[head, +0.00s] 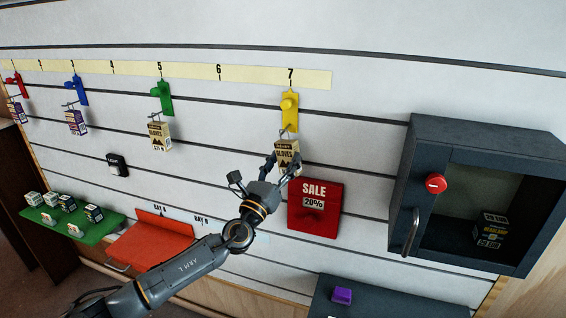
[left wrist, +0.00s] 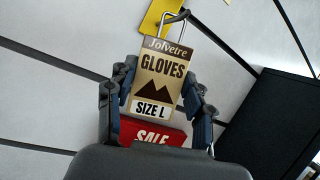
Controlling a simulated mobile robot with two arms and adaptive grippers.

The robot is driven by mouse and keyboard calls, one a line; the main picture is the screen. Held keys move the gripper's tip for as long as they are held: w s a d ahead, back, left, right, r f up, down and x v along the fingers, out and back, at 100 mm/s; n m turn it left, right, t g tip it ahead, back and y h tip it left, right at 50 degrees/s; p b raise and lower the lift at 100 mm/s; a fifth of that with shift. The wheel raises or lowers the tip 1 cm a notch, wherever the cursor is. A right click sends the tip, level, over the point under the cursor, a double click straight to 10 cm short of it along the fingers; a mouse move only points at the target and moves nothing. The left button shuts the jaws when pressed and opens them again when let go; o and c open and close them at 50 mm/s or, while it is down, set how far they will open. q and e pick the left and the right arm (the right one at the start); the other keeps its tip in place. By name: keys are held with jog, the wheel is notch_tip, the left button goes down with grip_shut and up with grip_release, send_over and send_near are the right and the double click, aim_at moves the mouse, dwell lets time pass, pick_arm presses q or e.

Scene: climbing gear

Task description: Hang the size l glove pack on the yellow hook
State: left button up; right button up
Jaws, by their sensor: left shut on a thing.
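The size L glove pack (left wrist: 158,75) is a tan box with a brown mountain print and a wire loop on top. In the head view the pack (head: 286,150) is just below the yellow hook (head: 290,112), under number 7. My left gripper (head: 281,163) is shut on the pack, with one finger on each side; the wrist view shows the gripper (left wrist: 160,95) too. The pack's loop is at the lower part of the yellow hook (left wrist: 158,18). I cannot tell whether the loop is on the prong. My right gripper is out of view.
A red SALE sign (head: 315,212) is just below the pack. A dark cabinet (head: 478,140) with a red knob is to the right. Another glove pack (head: 160,137) hangs on the green hook (head: 161,98). A red tray (head: 150,245) is lower left.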

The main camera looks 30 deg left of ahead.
pick_arm(q)
jog(key=shift+f, duration=0.35)
jog(key=o, duration=1.3)
jog(key=shift+w, duration=0.15)
jog(key=shift+r, duration=0.1)
jog(key=v, duration=1.2)
